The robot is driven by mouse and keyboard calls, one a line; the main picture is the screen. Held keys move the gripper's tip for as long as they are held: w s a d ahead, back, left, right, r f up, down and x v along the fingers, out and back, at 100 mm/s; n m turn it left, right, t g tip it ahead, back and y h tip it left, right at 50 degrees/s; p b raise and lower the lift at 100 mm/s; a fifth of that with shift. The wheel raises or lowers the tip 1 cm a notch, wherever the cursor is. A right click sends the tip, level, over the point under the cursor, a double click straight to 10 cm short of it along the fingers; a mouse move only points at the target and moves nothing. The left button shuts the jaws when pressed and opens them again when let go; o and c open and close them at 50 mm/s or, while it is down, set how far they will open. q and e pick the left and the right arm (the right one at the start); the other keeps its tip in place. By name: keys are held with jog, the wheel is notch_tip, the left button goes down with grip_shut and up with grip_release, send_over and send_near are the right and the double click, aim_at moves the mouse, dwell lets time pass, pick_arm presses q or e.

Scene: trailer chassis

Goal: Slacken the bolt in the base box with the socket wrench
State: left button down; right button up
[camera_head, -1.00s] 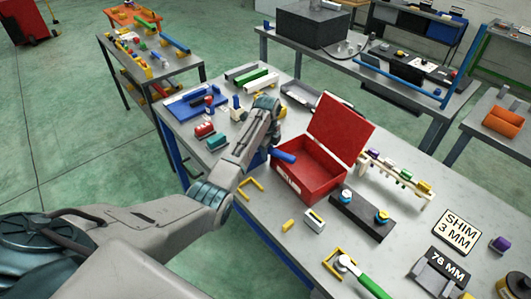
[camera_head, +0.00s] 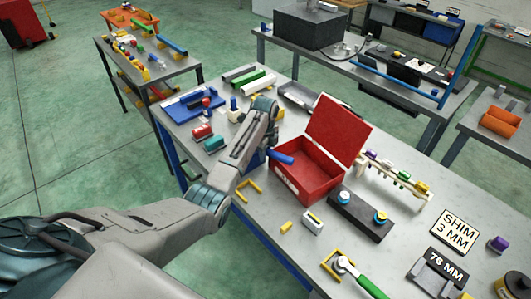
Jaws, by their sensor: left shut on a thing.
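My left arm reaches in from the left over the workbench. Its gripper (camera_head: 271,146) points down at the left edge of a red box (camera_head: 309,185), whose lid stands open. A blue bar-like handle (camera_head: 281,157) shows at the gripper and lies across the box's left wall. The gripper is shut on it, though the fingertips are mostly hidden by the wrist. I cannot tell whether it is the socket wrench. A green-handled tool with a round silver head (camera_head: 343,264) lies at a yellow bracket at the front. No bolt is discernible. My right gripper is out of view.
A dark block with blue-topped knobs (camera_head: 359,217) stands right of the box, and a pale rack with coloured pieces (camera_head: 398,180) behind it. A yellow bracket (camera_head: 248,190) lies near the left edge.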

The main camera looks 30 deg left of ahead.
pick_arm(q)
jog(key=shift+r, duration=2.95)
